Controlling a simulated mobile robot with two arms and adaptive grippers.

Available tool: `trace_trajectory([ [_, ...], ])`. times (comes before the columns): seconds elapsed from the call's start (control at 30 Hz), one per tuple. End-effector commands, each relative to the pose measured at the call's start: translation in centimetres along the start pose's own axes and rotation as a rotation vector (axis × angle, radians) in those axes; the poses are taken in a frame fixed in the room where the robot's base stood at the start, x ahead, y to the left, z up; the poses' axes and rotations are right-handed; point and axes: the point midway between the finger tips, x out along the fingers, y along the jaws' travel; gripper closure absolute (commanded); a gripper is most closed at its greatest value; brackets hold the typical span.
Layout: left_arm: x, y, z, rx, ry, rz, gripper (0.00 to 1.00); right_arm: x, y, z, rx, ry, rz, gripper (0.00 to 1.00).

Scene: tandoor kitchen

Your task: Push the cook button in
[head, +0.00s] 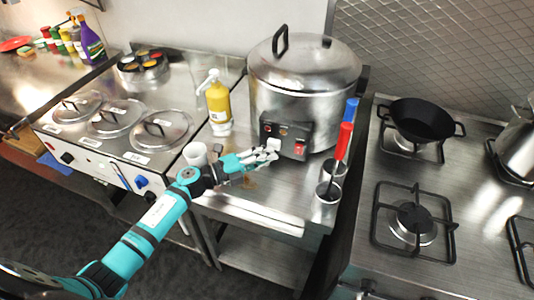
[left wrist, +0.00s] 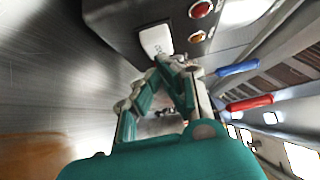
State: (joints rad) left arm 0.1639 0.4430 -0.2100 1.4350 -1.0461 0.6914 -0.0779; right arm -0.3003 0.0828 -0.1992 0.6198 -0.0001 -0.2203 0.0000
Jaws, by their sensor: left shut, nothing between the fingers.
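The large steel cooker (head: 303,95) stands on the middle counter with a dark control panel (head: 286,128) low on its front. A white lettered tab (left wrist: 156,41), apparently the cook button, sticks out of the panel; in the head view it (head: 273,142) is partly behind my fingers. My left gripper (head: 268,154) is shut and empty, its fingertips right at the tab. In the left wrist view the fingertips (left wrist: 172,62) meet its lower edge; I cannot tell whether they press it. My right gripper is not in view.
Steel cups (head: 327,192) with red- and blue-handled utensils stand to the right. A yellow pump bottle (head: 218,103) and a white cup (head: 195,154) stand to the left. A stove with a black pan (head: 422,118) is further right.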

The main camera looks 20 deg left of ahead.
Motion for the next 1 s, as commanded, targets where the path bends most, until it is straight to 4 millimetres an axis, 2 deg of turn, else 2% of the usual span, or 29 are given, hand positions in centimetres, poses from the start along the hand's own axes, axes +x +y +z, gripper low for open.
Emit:
trace_trajectory([
  [0.37, 0.2, 0.0, 0.2, 0.0, 0.001, 0.0, 1.0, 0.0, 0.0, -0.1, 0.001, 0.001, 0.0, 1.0],
  [0.63, 1.5, 0.1, 1.5, 0.001, 0.001, -0.001, 1.0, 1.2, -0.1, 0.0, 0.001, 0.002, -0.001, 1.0],
  [1.0, 1.4, 0.0, 1.5, 0.0, -0.002, 0.0, 1.0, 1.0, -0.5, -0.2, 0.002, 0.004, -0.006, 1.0],
])
